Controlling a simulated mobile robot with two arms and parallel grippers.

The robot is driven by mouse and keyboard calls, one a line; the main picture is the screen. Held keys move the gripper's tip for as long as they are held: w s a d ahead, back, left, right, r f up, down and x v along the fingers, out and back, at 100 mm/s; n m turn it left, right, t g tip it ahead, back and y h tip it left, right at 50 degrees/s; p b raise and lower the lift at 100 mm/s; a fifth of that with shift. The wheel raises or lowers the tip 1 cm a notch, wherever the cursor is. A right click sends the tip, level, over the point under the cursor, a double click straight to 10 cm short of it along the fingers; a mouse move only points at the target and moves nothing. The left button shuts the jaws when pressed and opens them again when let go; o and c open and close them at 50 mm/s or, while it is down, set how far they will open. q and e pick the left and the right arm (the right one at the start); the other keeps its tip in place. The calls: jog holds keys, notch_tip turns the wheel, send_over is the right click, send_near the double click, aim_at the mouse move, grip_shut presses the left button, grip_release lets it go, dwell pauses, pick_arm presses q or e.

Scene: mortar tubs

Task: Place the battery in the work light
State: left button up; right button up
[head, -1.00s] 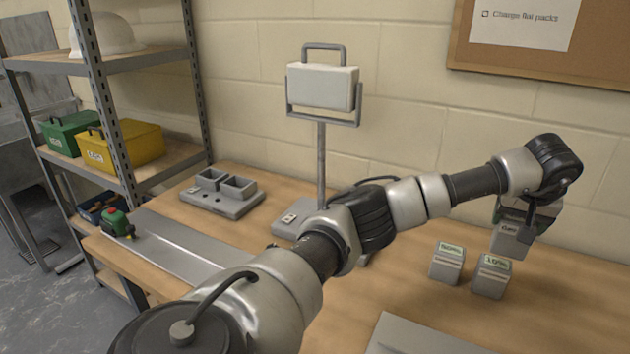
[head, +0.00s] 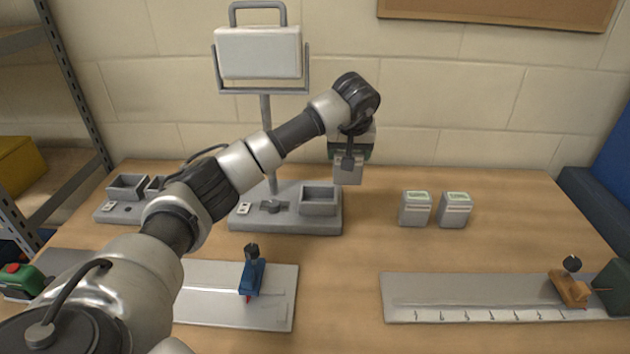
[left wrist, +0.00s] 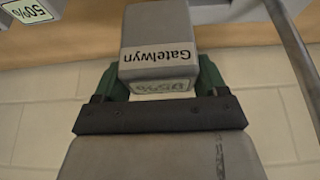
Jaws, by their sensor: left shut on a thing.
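My left gripper (head: 350,156) is shut on a grey battery (head: 348,173) and holds it above the table, just right of the work light's post. In the left wrist view the battery (left wrist: 160,45) shows a "Gatelwyn" label and a small display, upside down, between the green fingers of my gripper (left wrist: 163,82). The work light (head: 258,52) has a pale lamp head on a post. Its grey base (head: 240,222) has an open box-shaped socket (head: 319,208) on the right side, below and left of the held battery.
Two more batteries (head: 415,210) (head: 455,211) with green displays stand right of the base. A grey unit with two bays (head: 108,213) is at the left, partly behind my arm. Grey plates with a blue clamp (head: 252,275) and an orange clamp (head: 570,288) lie in front.

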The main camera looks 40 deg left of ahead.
pick_arm(q)
jog(key=s+a+f, duration=0.1)
jog(key=f, duration=0.1)
jog(key=s+a+f+p, duration=0.1)
jog(key=a+f, duration=0.1)
jog(key=s+a+f+p, duration=0.1)
jog(key=s+a+f, duration=0.1)
jog(key=f, duration=0.1)
jog(key=shift+a, duration=0.2)
jog(key=shift+a+f, duration=0.1)
jog(key=shift+f, duration=0.3)
pick_arm(e)
jog(key=r, duration=0.1)
jog(key=a+r, duration=0.1)
jog(key=shift+s+r, duration=0.15)
jog(key=shift+r, duration=0.25)
jog(key=shift+d+f, duration=0.1)
pick_arm(q)
jog(key=o, duration=1.3)
jog(key=shift+f, duration=0.15)
pick_arm(e)
jog(key=shift+d, duration=0.3)
